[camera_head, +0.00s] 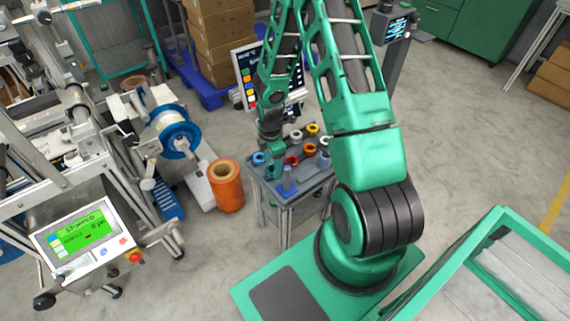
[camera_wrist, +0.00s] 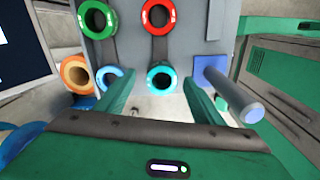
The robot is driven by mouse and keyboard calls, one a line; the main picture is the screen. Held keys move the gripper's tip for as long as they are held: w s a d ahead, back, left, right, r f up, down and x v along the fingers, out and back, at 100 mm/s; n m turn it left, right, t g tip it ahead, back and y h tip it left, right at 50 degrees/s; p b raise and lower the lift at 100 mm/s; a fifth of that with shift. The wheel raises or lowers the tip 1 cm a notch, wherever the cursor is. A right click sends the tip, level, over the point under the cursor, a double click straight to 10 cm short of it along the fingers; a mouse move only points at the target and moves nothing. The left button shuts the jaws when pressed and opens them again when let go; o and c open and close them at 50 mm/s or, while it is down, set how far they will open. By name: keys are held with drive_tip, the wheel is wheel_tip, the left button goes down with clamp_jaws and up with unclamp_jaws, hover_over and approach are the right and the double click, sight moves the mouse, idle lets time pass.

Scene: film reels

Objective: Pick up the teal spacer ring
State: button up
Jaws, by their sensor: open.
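A blue post (camera_wrist: 230,92) stands right of my gripper on the cart (camera_head: 287,206). An orange spool (camera_head: 226,186) stands on the floor left of the cart.

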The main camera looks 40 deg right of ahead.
drive_tip(key=shift+f, duration=1)
drive_tip(key=c, duration=1.2)
drive_tip(key=shift+r, duration=0.15)
